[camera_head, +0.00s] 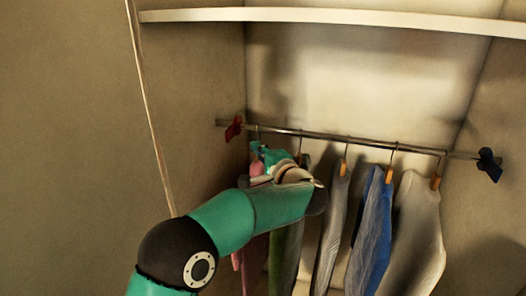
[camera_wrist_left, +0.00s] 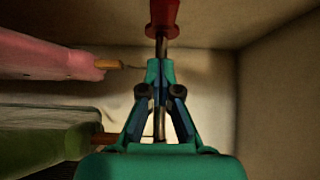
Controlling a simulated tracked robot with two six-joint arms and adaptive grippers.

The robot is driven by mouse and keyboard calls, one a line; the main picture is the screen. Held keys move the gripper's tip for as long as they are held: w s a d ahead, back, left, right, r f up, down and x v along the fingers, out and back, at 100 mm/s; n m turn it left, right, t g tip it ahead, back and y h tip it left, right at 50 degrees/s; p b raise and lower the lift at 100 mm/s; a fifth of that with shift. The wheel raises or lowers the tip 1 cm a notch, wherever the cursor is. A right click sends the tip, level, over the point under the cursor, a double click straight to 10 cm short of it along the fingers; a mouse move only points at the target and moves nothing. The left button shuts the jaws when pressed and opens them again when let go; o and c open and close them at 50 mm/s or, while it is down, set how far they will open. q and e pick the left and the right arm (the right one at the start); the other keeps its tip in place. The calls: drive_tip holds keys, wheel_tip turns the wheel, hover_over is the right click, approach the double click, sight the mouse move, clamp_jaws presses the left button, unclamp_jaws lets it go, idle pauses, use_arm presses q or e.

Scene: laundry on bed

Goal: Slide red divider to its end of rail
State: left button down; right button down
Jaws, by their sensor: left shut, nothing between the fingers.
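The red divider (camera_head: 233,129) is at the far left of the metal rail (camera_head: 330,136), close to the left closet wall. In the left wrist view the red divider (camera_wrist_left: 163,14) is at the top, just beyond my fingertips, with a short bare piece of rail (camera_wrist_left: 162,46) between. My left gripper (camera_head: 260,151) is by the left part of the rail, to the right of the red divider. In the left wrist view its fingers (camera_wrist_left: 160,66) are shut in line with the rail, holding nothing. My right gripper is out of view.
A blue divider (camera_head: 489,165) is at the rail's right end. Pink clothing (camera_wrist_left: 45,58) and green clothing (camera_wrist_left: 40,135) hang close to my left gripper. Grey, blue (camera_head: 372,230) and white (camera_head: 416,228) garments hang farther right. A white shelf (camera_head: 330,17) runs above.

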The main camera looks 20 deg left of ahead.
sight(232, 134)
use_arm(q)
drive_tip(key=w+a, duration=0.1)
drive_tip(key=a, duration=0.1)
drive_tip(key=w+a+p, duration=0.1)
drive_tip(key=a, duration=0.1)
drive_tip(key=w+a, duration=0.1)
drive_tip(key=a, duration=0.1)
drive_tip(key=shift+w+a, duration=0.1)
drive_tip(key=shift+w, duration=0.1)
drive_tip(key=shift+a+p, duration=0.3)
drive_tip(key=shift+a, duration=0.15)
